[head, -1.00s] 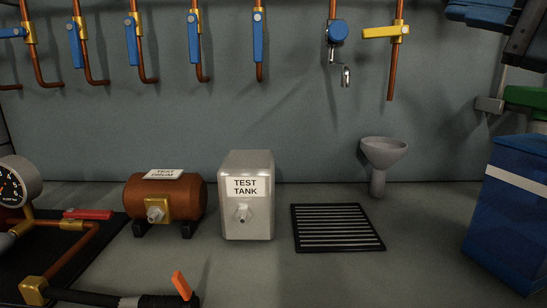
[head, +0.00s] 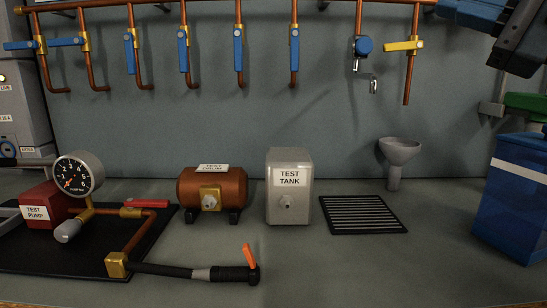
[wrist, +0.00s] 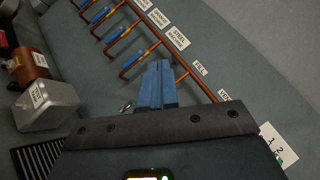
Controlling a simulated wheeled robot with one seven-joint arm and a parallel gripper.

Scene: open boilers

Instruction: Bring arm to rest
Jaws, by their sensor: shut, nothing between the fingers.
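My gripper (wrist: 159,68) shows in the wrist view as two blue fingers side by side, closed together with nothing between them. It points toward the wall with the copper pipes, apparently in free air. In the head view, part of my arm (head: 520,38) hangs raised at the top right corner, with blue finger parts (head: 466,14) reaching left. It is above the bench and right of the yellow-handled valve (head: 404,45). Whether the fingers are clear of the wall is hard to tell.
The bench holds a test pump (head: 38,205) with gauge, a hose (head: 180,270), a copper test drum (head: 225,183), the test tank (head: 290,200), a drain grate (head: 360,228) and a grey funnel (head: 398,150). A blue bin (head: 515,215) stands right. Blue-handled valves (head: 183,50) line the wall.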

